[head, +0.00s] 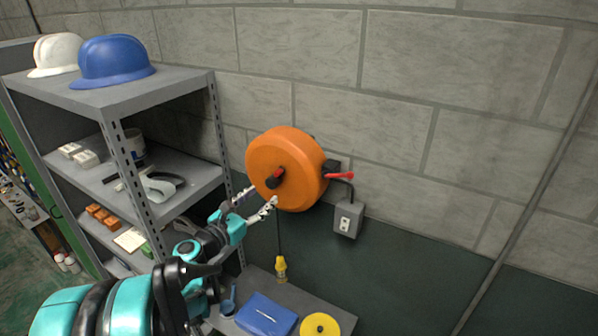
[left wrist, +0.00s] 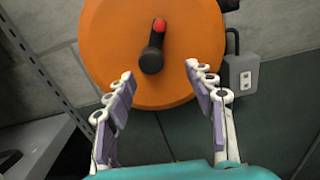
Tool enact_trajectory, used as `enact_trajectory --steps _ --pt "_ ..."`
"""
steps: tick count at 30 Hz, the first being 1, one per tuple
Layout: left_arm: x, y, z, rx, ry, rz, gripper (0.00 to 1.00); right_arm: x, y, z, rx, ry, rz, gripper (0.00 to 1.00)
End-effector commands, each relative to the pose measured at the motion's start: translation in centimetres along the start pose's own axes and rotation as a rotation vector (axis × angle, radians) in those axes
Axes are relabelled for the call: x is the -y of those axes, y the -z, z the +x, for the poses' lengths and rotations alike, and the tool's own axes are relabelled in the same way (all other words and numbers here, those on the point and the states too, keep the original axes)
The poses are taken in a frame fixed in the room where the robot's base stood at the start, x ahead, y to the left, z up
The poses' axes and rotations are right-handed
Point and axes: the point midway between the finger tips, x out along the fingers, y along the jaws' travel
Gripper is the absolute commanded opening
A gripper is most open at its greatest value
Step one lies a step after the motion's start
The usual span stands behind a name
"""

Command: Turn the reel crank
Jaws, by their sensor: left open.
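The orange reel (head: 286,168) is mounted on the grey block wall. It also fills the top of the left wrist view (left wrist: 112,75). Its black crank (head: 274,181) with a red knob sits on the reel's front face; in the left wrist view the crank (left wrist: 153,50) points up from its hub, the red knob at the top. My left gripper (head: 257,203) is open in front of the lower part of the reel. In the left wrist view its fingers (left wrist: 159,72) are spread either side of the crank hub, with no visible contact. My right gripper is not in view.
A grey shelf unit (head: 150,93) with a blue helmet (head: 113,61) and a white helmet (head: 56,53) stands left of the reel. A red lever (head: 340,175) and grey outlet box (head: 348,218) are at right. A yellow plug (head: 281,268) hangs below, above a bench holding a blue case (head: 266,314).

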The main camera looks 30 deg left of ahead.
Motion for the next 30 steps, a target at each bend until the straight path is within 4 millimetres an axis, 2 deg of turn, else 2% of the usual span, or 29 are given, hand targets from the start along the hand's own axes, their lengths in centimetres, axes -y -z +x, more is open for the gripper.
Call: enact_trajectory --steps 12,17,26,30 --pt "0.1 0.4 7.3 -0.007 0.006 -0.002 0.54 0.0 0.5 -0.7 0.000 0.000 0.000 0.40" --pt "0.2 0.5 8.6 -0.007 0.007 -0.002 0.54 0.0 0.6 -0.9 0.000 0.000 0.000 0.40" --pt "0.1 0.5 8.8 -0.007 0.005 -0.001 0.54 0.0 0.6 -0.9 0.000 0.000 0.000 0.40" --pt "0.0 0.5 8.7 -0.007 0.003 -0.001 0.17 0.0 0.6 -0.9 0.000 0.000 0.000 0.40"
